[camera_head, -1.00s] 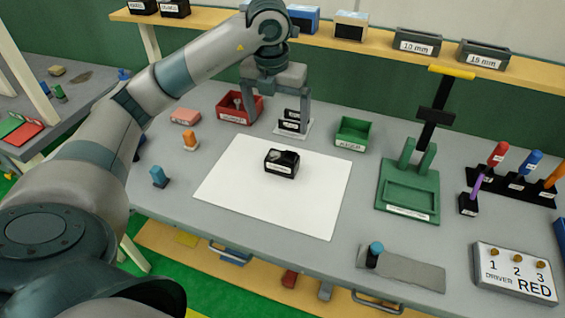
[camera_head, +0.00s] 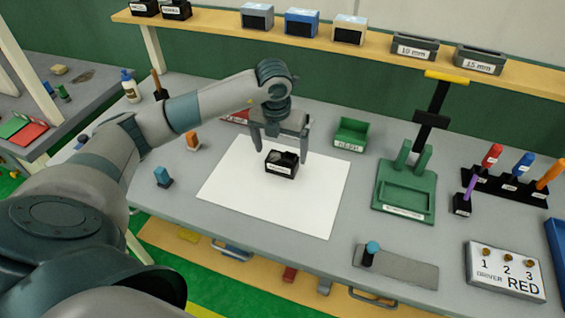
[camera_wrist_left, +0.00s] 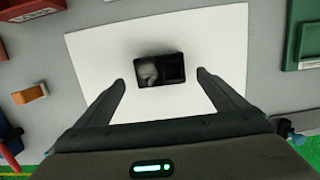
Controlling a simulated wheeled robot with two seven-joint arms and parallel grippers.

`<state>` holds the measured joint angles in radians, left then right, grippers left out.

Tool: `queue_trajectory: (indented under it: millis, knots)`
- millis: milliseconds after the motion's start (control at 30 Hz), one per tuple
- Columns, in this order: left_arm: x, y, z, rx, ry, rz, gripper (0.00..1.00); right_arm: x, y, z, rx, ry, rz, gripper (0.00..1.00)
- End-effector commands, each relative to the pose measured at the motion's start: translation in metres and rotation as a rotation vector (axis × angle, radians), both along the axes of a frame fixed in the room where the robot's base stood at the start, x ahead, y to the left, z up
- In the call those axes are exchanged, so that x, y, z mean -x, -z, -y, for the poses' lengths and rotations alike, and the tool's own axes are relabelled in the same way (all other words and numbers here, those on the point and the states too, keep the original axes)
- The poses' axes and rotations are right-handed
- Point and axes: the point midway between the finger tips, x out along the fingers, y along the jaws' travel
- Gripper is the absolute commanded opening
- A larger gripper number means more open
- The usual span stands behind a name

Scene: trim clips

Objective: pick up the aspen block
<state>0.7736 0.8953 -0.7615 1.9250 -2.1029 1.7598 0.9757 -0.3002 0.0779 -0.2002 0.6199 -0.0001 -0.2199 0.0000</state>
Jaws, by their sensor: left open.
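A small black box (camera_head: 282,163) with a white label too small to read sits on a white sheet (camera_head: 270,205). In the left wrist view the box (camera_wrist_left: 174,71) has two halves: a pale grey rounded thing (camera_wrist_left: 148,72) in the left one, a dark right one. I cannot tell whether this is the aspen block. My left gripper (camera_head: 279,150) is open, its fingers pointing down at the far side of the box, with nothing between them that I can see gripped. In the left wrist view the fingertips (camera_wrist_left: 160,80) flank the box's near edge, apart from it. My right gripper is not in view.
A green bin (camera_head: 352,134) and green stand (camera_head: 405,190) are to the right; a red bin (camera_head: 235,117) is partly hidden behind my arm. Orange (camera_head: 193,141) and blue (camera_head: 162,177) pieces stand left of the sheet. The sheet's front half is clear.

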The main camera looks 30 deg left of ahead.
Motion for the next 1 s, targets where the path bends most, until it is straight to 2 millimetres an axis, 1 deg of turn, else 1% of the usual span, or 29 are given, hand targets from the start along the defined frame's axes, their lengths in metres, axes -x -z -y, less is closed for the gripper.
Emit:
queue_trajectory:
  millis: [167,267,500,600,700,800,1000]
  knots:
    - [0.0,0.0,0.0,0.0,0.0,-0.001,0.92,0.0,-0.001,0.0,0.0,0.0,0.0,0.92]
    - [-0.001,0.003,0.0,0.001,0.0,-0.003,0.92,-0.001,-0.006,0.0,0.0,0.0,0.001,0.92]
    - [-0.009,0.025,-0.002,0.0,-0.001,-0.004,0.92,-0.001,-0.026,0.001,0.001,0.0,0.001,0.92]
    - [-0.011,0.038,-0.002,0.0,-0.002,-0.004,0.92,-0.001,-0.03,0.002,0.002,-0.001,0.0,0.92]
    - [-0.012,0.047,-0.003,0.0,-0.001,-0.003,0.92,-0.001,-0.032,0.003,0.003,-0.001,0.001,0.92]
    - [-0.012,0.05,-0.003,0.0,0.0,-0.001,0.92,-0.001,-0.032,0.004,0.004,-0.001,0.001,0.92]
    - [-0.013,0.051,-0.003,0.0,0.0,-0.001,0.92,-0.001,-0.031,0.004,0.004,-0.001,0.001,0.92]
